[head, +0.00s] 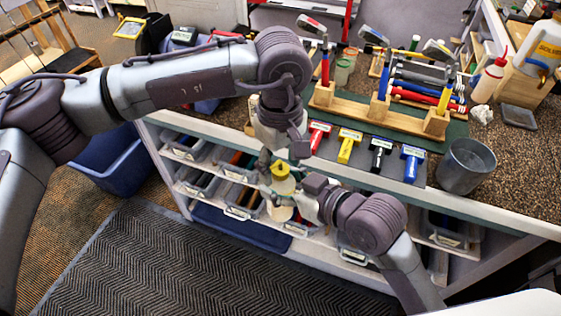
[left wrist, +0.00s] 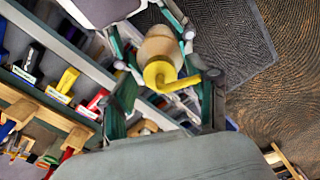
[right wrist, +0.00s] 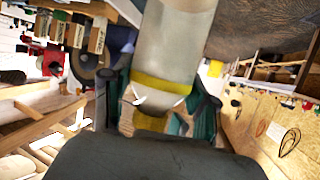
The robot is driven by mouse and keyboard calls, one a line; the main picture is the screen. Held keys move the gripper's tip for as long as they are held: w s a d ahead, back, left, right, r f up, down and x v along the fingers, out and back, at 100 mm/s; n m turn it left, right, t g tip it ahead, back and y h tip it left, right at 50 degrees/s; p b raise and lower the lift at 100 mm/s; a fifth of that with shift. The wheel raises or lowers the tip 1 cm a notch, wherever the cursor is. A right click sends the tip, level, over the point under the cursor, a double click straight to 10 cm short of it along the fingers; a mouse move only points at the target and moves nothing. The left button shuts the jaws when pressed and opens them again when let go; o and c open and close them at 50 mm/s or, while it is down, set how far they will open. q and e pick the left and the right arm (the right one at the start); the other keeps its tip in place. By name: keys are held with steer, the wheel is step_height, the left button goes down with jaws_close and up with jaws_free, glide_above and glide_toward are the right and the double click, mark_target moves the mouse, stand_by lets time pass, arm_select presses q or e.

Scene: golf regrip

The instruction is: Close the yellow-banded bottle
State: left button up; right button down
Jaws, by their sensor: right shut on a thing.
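The yellow-banded bottle (head: 281,208) is held upright in front of the bench's front edge, with its yellow spouted top (head: 280,170) upward. In the right wrist view its pale body and yellow band (right wrist: 165,86) show between my fingers. My right gripper (right wrist: 160,105) is shut on the bottle. My left gripper (left wrist: 165,100) is above the bottle with its fingers spread on both sides of the yellow top (left wrist: 160,75). It looks open, with gaps on both sides. In the left wrist view the yellow spout points to the right.
The bench behind carries a wooden rack (head: 380,112) of clubs, several coloured blocks (head: 348,146) and a grey metal cup (head: 466,166). A red-tipped bottle (head: 489,80) stands at the right. Shelves with grey bins (head: 240,203) lie just behind the held bottle. The floor mat (head: 160,265) is clear.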

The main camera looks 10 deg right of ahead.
arm_select(q)
step_height(320, 180, up, 12)
stand_by(0.7)
stand_by(0.5)
